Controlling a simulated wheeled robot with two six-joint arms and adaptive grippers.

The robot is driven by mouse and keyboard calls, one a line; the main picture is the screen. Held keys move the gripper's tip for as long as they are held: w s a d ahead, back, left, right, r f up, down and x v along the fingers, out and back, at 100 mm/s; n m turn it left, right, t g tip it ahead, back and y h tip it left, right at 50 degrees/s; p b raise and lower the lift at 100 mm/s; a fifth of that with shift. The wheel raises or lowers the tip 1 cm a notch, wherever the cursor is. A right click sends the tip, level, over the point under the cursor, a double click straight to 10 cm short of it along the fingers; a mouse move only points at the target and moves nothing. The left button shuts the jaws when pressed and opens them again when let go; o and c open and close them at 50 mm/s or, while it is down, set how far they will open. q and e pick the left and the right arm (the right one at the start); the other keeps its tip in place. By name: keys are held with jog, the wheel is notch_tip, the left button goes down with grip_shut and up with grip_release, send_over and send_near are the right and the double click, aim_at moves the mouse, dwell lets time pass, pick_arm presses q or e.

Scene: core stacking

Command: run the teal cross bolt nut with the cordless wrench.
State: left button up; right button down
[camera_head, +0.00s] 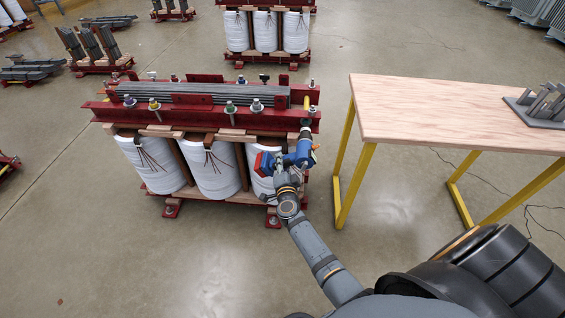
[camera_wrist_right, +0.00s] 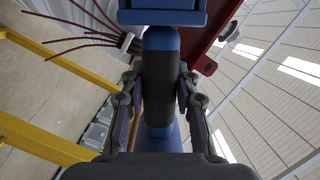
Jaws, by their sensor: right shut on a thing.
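The cordless wrench (camera_head: 303,150) is blue with a red part on its left. My right gripper (camera_head: 283,178) is shut on its handle. In the right wrist view, the fingers of the gripper (camera_wrist_right: 157,88) lie on both sides of the dark grip, below the blue wrench body (camera_wrist_right: 163,18). The wrench points up at the right end of the red upper clamp (camera_head: 190,117). Its nose is at or very near the end bolt there; contact and that nut's colour are unclear. A greenish, possibly teal nut (camera_head: 230,107) sits further left. My left gripper is out of view.
The core carries three white coils (camera_head: 212,168) below the clamp. A wooden table (camera_head: 450,112) with yellow legs stands close on the right, with a grey rack (camera_head: 540,105) on it. Other cores stand behind. The floor at front left is clear.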

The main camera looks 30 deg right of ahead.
jog(key=shift+w+d+r, duration=0.1)
jog(key=shift+w+d, duration=0.35)
jog(key=shift+w, duration=0.3)
jog(key=shift+w+d+r, duration=0.1)
jog(key=shift+w+d, duration=0.35)
jog(key=shift+w, duration=0.3)
dwell(0.4)
jog(key=shift+p, duration=0.55)
dwell(1.0)
jog(key=shift+w+d+r, duration=0.1)
jog(key=shift+w, duration=0.05)
dwell(4.4)
